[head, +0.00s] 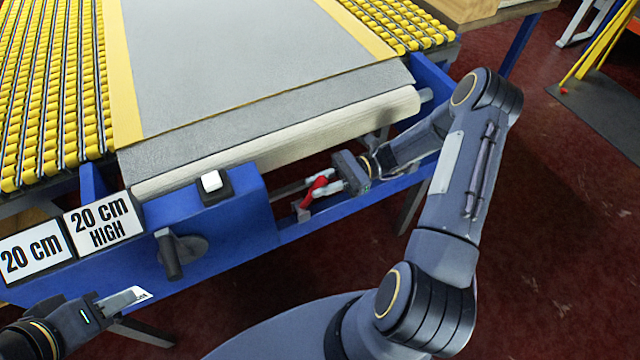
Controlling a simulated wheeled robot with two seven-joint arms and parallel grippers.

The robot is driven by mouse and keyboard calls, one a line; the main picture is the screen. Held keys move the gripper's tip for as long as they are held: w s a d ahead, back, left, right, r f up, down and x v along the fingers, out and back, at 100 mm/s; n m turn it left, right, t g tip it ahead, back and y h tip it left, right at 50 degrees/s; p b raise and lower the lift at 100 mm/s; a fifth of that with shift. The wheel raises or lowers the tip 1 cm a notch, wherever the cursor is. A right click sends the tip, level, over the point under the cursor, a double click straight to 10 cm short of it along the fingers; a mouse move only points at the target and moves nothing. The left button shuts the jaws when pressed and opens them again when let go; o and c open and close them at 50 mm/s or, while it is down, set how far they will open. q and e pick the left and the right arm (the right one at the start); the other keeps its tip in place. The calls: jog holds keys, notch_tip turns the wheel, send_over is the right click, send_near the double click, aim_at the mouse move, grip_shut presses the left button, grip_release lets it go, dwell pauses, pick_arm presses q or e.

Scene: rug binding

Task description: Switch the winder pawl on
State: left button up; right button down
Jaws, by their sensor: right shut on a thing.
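The winder pawl appears to be the small red lever (314,191) on the blue front rail, just below the pale roller. My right gripper (309,190) reaches it from the right, with its fingers on both sides of the red part. It is shut on the lever, and the fingers hide part of it. I cannot tell the lever's exact angle. My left gripper (132,297) is low at the left, in front of the blue frame and away from the lever. Its fingers overlap in this view, so their opening is unclear.
The pale roller (285,145) spans the table front under the grey rug (230,60). A white switch (211,181) and a dark crank handle (172,256) sit on the blue housing (235,215). Signs reading 20 cm (32,257) hang at the left. The right floor is mostly clear.

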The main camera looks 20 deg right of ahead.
jog(key=c, duration=1.2)
grip_release()
jog(key=shift+d+f, duration=0.1)
jog(key=shift+c, duration=0.2)
notch_tip(320, 180, up, 3)
jog(key=shift+r+p, duration=0.1)
jog(key=shift+p, duration=0.2)
jog(key=s+a+r+p, duration=0.2)
jog(key=s+a+r, duration=0.4)
jog(key=s+r, duration=0.4)
jog(key=shift+s+a, duration=0.2)
jog(key=shift+s, duration=1.05)
